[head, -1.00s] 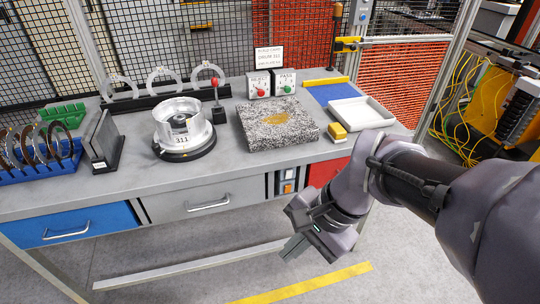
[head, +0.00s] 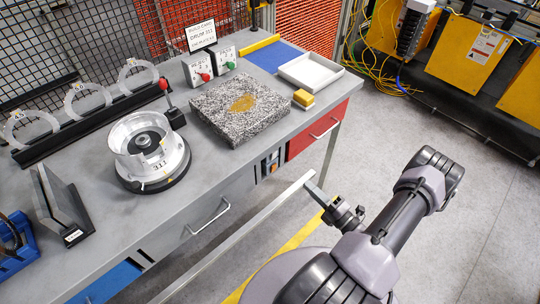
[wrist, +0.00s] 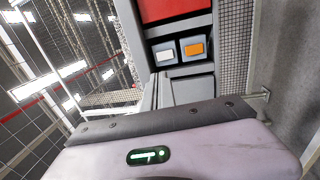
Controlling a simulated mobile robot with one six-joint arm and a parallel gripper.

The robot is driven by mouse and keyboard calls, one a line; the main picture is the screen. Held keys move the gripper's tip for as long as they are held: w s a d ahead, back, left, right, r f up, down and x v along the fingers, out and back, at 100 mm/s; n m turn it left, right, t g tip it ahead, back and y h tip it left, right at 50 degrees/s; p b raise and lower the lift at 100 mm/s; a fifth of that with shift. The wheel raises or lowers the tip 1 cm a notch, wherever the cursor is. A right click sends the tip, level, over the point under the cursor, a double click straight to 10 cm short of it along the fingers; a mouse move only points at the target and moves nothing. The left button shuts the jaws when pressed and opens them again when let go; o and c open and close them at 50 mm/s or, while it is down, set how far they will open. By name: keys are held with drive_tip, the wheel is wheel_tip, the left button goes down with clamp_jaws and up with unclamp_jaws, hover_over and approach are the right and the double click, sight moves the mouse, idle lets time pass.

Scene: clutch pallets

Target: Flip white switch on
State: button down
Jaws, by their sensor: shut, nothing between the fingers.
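The white switch (wrist: 165,55) shows in the wrist view on a grey panel, beside an orange switch (wrist: 195,48). In the head view the switch panel (head: 270,162) is small on the bench front, between the grey drawer and the red drawer. The switch positions are too small to tell. My gripper (head: 317,191) is shut and empty. It is in front of the bench, to the right of and below the panel in the head view, apart from it. In the wrist view part of my gripper (wrist: 165,120) fills the lower middle, below the switches.
The red drawer (head: 318,130) and its handle are just right of the panel. The grey drawer handle (head: 208,217) sticks out to the left. A speckled stone slab (head: 215,105), a metal drum (head: 150,150) and a white tray (head: 312,72) stand on the bench. The floor at right is clear.

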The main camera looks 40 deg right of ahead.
sight(275, 154)
drive_tip(key=shift+s+d, duration=0.1)
drive_tip(key=w+b, duration=0.1)
drive_tip(key=w, duration=0.3)
drive_tip(key=w+r+b, duration=0.1)
drive_tip(key=w, duration=0.3)
drive_tip(key=w+a+b, duration=0.1)
drive_tip(key=w, duration=0.4)
drive_tip(key=shift+a+r, duration=0.1)
drive_tip(key=shift+r, duration=0.2)
drive_tip(key=shift+w+r+b, duration=0.2)
drive_tip(key=shift+w+b, duration=0.1)
drive_tip(key=shift+w, duration=0.2)
